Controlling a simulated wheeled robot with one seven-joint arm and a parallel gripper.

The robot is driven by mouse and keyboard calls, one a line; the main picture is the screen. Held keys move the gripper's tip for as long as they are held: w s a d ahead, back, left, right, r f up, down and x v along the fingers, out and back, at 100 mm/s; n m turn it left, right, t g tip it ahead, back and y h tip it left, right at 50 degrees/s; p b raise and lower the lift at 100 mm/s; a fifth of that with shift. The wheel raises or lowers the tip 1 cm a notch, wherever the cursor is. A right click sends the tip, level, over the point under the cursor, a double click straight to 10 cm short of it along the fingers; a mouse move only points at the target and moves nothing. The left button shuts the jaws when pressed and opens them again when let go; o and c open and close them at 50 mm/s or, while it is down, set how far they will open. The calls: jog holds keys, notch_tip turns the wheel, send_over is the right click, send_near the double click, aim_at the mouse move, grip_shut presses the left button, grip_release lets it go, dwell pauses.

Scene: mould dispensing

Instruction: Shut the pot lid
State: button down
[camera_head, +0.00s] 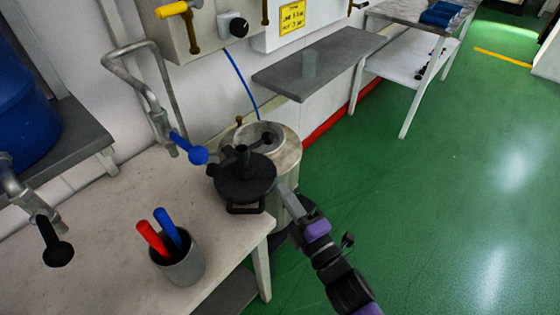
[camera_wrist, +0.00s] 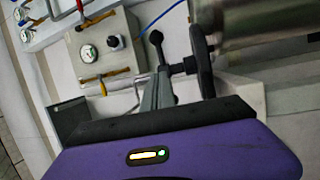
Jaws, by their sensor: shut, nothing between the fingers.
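The pot (camera_head: 290,158) is a pale cylinder beside the workbench, and part of its open mouth shows. The black round lid (camera_head: 245,182) with its knob and handle lies off to the left and front of the mouth, covering it only in part. In the wrist view the lid (camera_wrist: 204,62) appears edge-on beside the metal pot (camera_wrist: 262,22). My gripper (camera_head: 285,188) is at the right side of the lid, with its fingers together and empty. In the wrist view my fingers (camera_wrist: 158,76) are close to the lid's black fittings; contact cannot be told.
A grey cup (camera_head: 180,268) with a red and a blue stick stands on the workbench (camera_head: 105,240). A blue-handled tap (camera_head: 190,152) hangs left of the pot. A grey shelf (camera_head: 320,65) is behind. Green floor (camera_head: 440,190) is clear at the right.

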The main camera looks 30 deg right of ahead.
jog(key=f+n, duration=0.1)
jog(key=r+n+p, duration=0.1)
jog(key=r+p, duration=0.1)
send_over(271, 172)
jog(key=s+a, duration=0.3)
jog(key=shift+s+f, duration=0.1)
jog(key=shift+f, duration=0.1)
jog(key=shift+w+d+r+p, duration=0.3)
jog(key=shift+w+d+p, duration=0.35)
jog(key=shift+w+p, duration=0.2)
jog(key=shift+w+d+p, duration=0.55)
jog(key=shift+w+d, duration=0.25)
jog(key=shift+d+n, duration=0.15)
jog(key=shift+n, duration=0.15)
